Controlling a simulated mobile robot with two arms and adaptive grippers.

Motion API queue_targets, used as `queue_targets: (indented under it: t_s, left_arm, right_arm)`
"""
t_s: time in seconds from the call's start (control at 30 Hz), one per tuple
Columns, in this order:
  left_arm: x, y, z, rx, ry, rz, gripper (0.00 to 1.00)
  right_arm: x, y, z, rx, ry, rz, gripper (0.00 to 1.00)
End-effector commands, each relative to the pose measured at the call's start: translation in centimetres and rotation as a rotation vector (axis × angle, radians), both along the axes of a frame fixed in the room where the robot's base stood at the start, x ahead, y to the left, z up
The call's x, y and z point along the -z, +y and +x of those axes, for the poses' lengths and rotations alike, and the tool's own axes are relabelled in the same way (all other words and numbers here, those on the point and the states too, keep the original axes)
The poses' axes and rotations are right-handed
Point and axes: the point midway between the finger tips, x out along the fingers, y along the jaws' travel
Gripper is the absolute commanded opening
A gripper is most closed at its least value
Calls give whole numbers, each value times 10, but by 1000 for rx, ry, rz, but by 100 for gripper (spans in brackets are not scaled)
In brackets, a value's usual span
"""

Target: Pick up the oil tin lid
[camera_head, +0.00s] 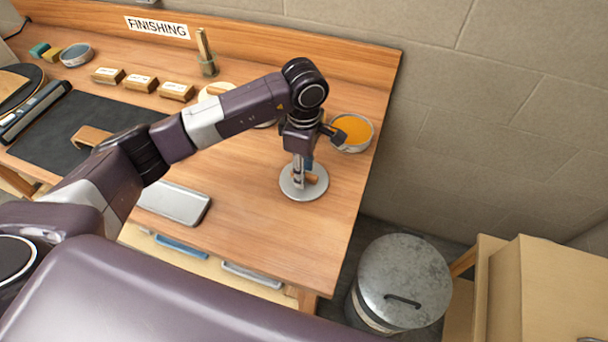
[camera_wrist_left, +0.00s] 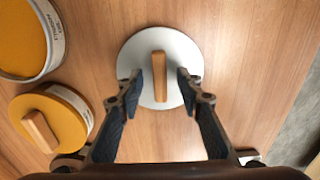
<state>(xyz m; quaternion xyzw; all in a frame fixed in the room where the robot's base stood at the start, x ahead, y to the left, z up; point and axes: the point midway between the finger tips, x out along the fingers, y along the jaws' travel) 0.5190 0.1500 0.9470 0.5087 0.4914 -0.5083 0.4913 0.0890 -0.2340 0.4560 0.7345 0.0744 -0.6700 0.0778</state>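A flat round silver-grey lid with an upright wooden bar handle, which I take for the oil tin lid (camera_head: 291,192), lies on the wooden bench near its right part. It also shows in the left wrist view (camera_wrist_left: 160,44). My left gripper (camera_head: 304,165) points down over it. In the left wrist view my left gripper (camera_wrist_left: 160,81) is open, with one finger on each side of the handle and a gap on both sides. Whether the fingertips touch the disc I cannot tell. My right gripper is not in view.
An orange-filled tin (camera_head: 352,130) stands close behind the gripper. In the wrist view, another orange-topped tin (camera_wrist_left: 72,123) with a wooden block is at lower left. A grey slab (camera_head: 175,204) lies at the bench front. A lidded metal bin (camera_head: 405,280) stands beyond the bench's right edge.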

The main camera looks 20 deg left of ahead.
Motion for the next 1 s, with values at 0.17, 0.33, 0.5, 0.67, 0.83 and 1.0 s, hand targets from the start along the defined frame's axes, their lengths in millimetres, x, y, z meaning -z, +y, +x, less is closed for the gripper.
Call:
queue_targets:
  t_s: [0.17, 0.33, 0.5, 0.67, 0.83, 1.0]
  left_arm:
    - [1, 0, 0, 0, 0, 0, 33]
    - [1, 0, 0, 0, 0, 0, 15]
    - [0, 0, 0, 0, 0, 0, 0]
    - [0, 0, 0, 0, 0, -1, 0]
    - [-1, 0, 0, 0, -1, -1, 0]
    - [-10, 0, 1, -1, -3, -1, 0]
  right_arm:
    - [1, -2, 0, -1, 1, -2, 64]
    - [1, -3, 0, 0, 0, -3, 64]
    - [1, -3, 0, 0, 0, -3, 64]
    - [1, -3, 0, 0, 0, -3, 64]
    - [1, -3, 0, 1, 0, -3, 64]
    - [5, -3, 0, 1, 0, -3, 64]
